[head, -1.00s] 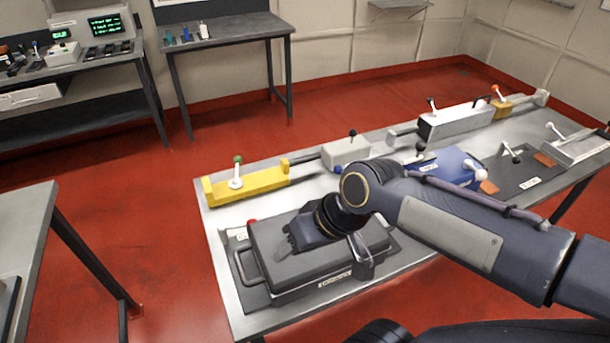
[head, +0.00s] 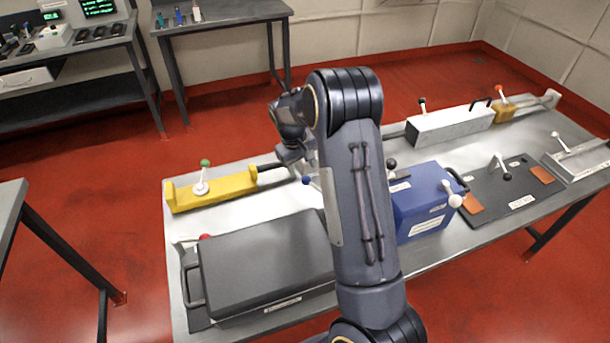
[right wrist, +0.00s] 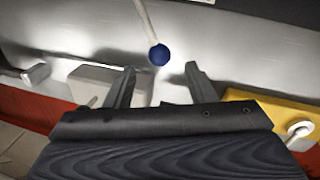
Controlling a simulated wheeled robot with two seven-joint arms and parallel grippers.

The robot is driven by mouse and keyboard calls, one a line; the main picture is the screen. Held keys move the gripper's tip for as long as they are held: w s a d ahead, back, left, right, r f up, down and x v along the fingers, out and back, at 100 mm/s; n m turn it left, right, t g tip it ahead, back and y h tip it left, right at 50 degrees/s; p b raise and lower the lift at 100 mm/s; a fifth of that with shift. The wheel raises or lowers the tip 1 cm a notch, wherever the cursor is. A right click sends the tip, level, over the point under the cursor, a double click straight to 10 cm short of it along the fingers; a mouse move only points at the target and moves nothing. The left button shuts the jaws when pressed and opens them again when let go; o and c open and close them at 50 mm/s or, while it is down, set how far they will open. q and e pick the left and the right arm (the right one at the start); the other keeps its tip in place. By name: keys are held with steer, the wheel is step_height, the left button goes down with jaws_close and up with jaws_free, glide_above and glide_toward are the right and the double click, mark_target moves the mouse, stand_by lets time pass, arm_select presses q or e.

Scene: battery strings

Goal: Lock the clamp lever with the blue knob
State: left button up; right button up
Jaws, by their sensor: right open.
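The blue knob (head: 306,181) shows just left of my right forearm in the head view, behind the dark case. In the right wrist view the blue knob (right wrist: 159,55) sits at the end of a thin pale lever (right wrist: 147,20). My right gripper (right wrist: 160,70) is open, and the knob appears in the gap between its fingertips, apart from both. In the head view the right gripper (head: 296,155) is near the knob, partly hidden by its own wrist. The lever's base is hidden behind my arm in the head view. My left gripper is not in view.
A dark case (head: 265,262) lies in front. A yellow clamp (head: 225,188) with a green knob (head: 205,163) stands at left. A grey block (right wrist: 95,86) is close by in the right wrist view.

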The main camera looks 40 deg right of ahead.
mark_target(306, 177)
steer(key=shift+s+d+f+p, duration=0.1)
steer(key=shift+d+f+p, duration=0.15)
steer(key=shift+f, duration=1)
steer(key=shift+d+f+p, duration=0.15)
steer(key=shift+d+f, duration=0.15)
steer(key=shift+f, duration=0.95)
jaws_close()
